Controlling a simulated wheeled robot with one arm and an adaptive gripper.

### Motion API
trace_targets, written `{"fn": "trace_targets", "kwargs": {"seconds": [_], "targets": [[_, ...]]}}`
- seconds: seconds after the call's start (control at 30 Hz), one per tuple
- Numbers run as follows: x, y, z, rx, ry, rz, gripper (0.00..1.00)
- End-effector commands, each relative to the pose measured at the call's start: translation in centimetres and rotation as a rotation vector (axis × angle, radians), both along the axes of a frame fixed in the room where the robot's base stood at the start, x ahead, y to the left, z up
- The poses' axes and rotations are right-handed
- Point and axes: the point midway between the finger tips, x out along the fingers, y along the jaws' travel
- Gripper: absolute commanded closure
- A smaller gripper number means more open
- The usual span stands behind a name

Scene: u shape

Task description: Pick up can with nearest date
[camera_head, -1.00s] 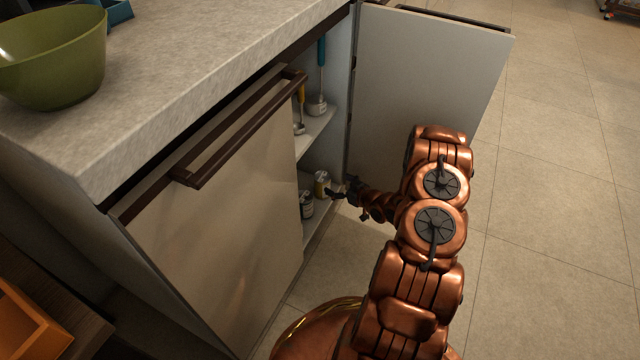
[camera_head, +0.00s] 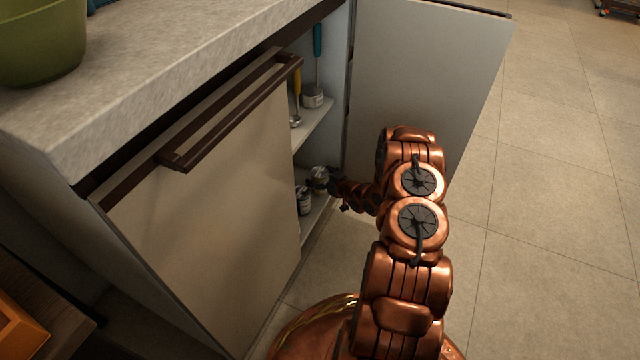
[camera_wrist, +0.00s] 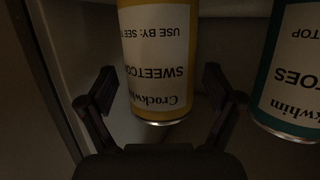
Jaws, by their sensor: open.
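A yellow can with a white label (camera_wrist: 157,62) reading "Crockwhim SWEETCO…" and "USE BY: SEE T…" appears upside down in the wrist view, between the open fingers of my gripper (camera_wrist: 155,108). No date is readable on it. A teal can (camera_wrist: 292,72), label ending "…TOES", stands to its right, outside the fingers and partly cut off. In the head view the two cans stand on the cabinet's lower shelf, one at the gripper (camera_head: 319,174) and one nearer the closed door (camera_head: 304,200). My gripper (camera_head: 338,188) is open at the farther can.
The cabinet's right door (camera_head: 425,80) stands open beside my arm; the left door (camera_head: 205,210) is closed, with a dark handle (camera_head: 230,115). Utensils stand on the upper shelf (camera_head: 314,124). A green bowl (camera_head: 40,40) sits on the counter.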

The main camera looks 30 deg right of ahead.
Motion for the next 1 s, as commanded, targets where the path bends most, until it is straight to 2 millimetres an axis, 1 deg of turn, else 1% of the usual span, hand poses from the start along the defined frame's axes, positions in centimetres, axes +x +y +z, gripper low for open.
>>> {"fn": "trace_targets", "kwargs": {"seconds": [0.13,0.17,0.9,0.93,1.0], "targets": [[-0.03,0.0,0.04,0.0,0.001,0.0,0.09],[-0.03,0.0,0.03,0.0,0.001,0.0,0.11],[-0.06,-0.01,0.0,-0.001,0.002,-0.001,0.88],[-0.05,-0.02,0.03,-0.001,0.002,-0.001,0.9],[-0.06,-0.02,0.01,-0.001,0.002,-0.001,0.9]]}}
